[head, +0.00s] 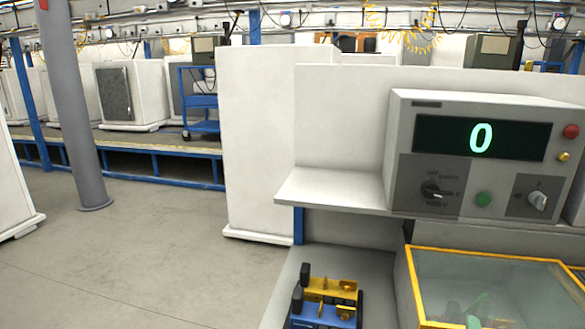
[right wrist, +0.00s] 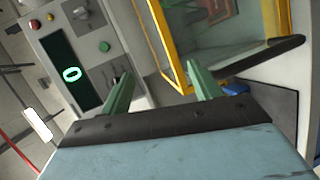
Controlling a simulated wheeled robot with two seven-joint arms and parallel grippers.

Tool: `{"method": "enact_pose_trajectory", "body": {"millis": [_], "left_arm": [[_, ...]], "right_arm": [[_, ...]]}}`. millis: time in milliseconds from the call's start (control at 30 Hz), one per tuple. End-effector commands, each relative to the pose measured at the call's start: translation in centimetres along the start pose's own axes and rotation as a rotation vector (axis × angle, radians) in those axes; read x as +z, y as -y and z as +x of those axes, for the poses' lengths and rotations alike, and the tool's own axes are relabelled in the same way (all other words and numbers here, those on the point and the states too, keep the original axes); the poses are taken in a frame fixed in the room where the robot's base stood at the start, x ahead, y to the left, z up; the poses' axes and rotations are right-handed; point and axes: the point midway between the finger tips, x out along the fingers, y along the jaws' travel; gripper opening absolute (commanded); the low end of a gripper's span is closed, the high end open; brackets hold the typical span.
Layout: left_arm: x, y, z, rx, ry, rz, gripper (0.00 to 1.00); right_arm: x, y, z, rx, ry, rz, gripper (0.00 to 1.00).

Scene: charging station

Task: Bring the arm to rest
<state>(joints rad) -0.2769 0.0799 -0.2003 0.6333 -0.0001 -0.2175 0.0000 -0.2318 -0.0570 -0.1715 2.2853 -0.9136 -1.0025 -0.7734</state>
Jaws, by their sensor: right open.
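My right gripper (right wrist: 160,84) shows in the right wrist view with its two green fingers spread apart and nothing between them. Its fingers point toward the grey test unit (right wrist: 58,35) and the yellow-framed glass box (right wrist: 165,40). In the head view, green finger-like shapes show at the bottom right by the glass of the yellow-framed box (head: 495,256); whether they are in front of the glass or behind it is unclear. My left gripper is in neither view.
The grey test unit (head: 402,140) reads a green 0 and stands on a white shelf (head: 325,190). A yellow device (head: 330,288) and a blue one (head: 318,314) sit on the bench below. Open floor (head: 150,240) lies to the left, with a grey post (head: 75,110).

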Motion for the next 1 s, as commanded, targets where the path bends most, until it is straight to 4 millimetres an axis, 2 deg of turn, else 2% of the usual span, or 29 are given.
{"method": "enact_pose_trajectory", "body": {"millis": [167,300,500,667,700,867,1000], "left_arm": [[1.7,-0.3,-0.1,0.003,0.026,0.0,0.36],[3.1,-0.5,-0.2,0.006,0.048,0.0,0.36],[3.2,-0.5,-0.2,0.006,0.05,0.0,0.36],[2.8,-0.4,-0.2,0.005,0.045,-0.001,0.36],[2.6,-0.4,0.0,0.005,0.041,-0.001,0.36],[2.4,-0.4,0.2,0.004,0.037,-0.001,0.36],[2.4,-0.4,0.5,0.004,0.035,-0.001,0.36]], "right_arm": [[2.5,6.7,-2.2,-0.299,0.022,0.281,0.63],[4.1,11.9,-5.6,-0.567,0.09,0.501,0.63],[5.6,16.5,-10.9,-0.865,0.221,0.695,0.63],[6.7,18.9,-15.4,-1.067,0.347,0.789,0.63],[6.4,20.1,-14.4,-1.059,0.344,0.785,0.63],[6.1,24.4,-12.6,-1.065,0.354,0.774,0.63],[6.2,28.7,-11.2,-1.075,0.366,0.763,0.63]]}}
